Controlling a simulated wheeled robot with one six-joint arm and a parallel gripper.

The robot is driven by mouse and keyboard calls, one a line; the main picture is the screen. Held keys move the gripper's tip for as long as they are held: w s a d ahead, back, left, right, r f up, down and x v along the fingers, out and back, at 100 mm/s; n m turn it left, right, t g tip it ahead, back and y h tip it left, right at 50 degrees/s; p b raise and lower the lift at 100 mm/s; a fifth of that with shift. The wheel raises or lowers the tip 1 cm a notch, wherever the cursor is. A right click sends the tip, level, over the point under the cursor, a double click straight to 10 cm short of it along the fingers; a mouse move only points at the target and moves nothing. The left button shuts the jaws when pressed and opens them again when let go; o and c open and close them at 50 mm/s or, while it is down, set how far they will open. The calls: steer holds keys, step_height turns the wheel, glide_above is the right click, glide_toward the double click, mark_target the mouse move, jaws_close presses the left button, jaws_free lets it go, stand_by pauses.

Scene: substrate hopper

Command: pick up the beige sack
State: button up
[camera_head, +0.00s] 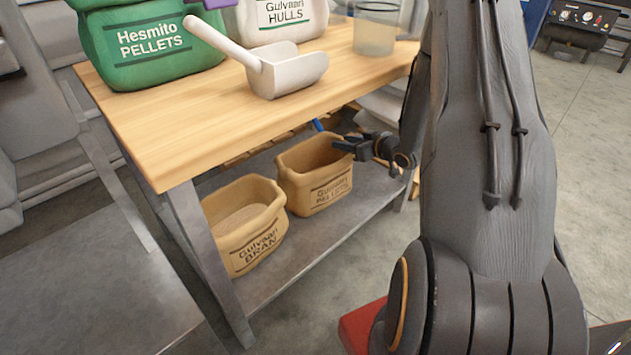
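Two beige, open-topped sacks sit on the grey lower shelf under the workbench. The one marked Gulvaari PELLETS (318,183) stands farther back, towards my arm. The one marked Gulvaari BRAN (247,232) stands nearer, to the left, with brownish fill showing inside. My gripper (345,146) is a small dark shape at the right upper rim of the pellets sack, below the tabletop edge. I cannot tell whether it touches the rim or whether its fingers are apart.
The wooden tabletop (170,127) overhangs the shelf (300,262). On it are a green Hesmito PELLETS sack (150,45), a white scoop (285,75), a white Gulvaari HULLS sack (283,17) and a clear container (374,32). A metal leg (207,255) stands left of the bran sack.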

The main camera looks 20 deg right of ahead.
steer(key=shift+w+a+f, duration=0.15)
steer(key=shift+w+f, duration=0.05)
steer(key=shift+w, duration=0.35)
steer(key=shift+c, duration=0.2)
jaws_close()
stand_by(0.9)
